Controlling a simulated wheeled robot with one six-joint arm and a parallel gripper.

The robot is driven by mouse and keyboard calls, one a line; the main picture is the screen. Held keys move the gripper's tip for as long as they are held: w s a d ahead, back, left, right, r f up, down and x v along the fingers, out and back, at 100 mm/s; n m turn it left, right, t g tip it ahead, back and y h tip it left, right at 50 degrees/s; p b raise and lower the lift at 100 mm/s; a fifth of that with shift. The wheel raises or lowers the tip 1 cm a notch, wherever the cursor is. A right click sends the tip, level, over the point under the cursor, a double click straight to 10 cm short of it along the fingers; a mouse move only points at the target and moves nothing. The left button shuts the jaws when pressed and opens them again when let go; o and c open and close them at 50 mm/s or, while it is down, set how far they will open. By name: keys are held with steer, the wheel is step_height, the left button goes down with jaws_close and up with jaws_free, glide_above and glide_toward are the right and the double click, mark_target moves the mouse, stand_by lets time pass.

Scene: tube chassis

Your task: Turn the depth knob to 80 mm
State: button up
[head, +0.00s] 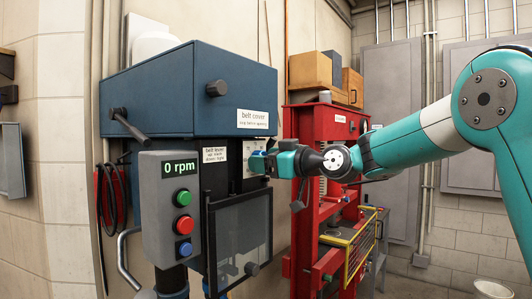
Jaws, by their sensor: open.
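The drill press has a blue belt cover (190,85) above a dark front. A pale plate (249,158) shows on the front, below the belt cover label. My gripper (258,163) reaches in from the right, its fingers pointing left at this plate. The jaws are open, close to the plate; I cannot tell whether they touch anything. No depth knob or millimetre scale can be made out; my gripper covers part of the plate.
A grey control box (168,208) reads 0 rpm, with green, red and blue buttons. A black knob (217,88) and a lever (130,127) stick out nearby. A clear guard (242,240) hangs below my gripper. A red press (306,220) stands close behind at right.

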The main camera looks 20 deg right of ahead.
steer(key=shift+w+a, duration=0.1)
steer(key=shift+c, duration=0.4)
steer(key=c, duration=0.8)
steer(key=shift+c, duration=0.2)
steer(key=shift+m, duration=0.3)
steer(key=m+p, duration=0.1)
steer(key=m, duration=1.5)
steer(key=shift+m, duration=0.7)
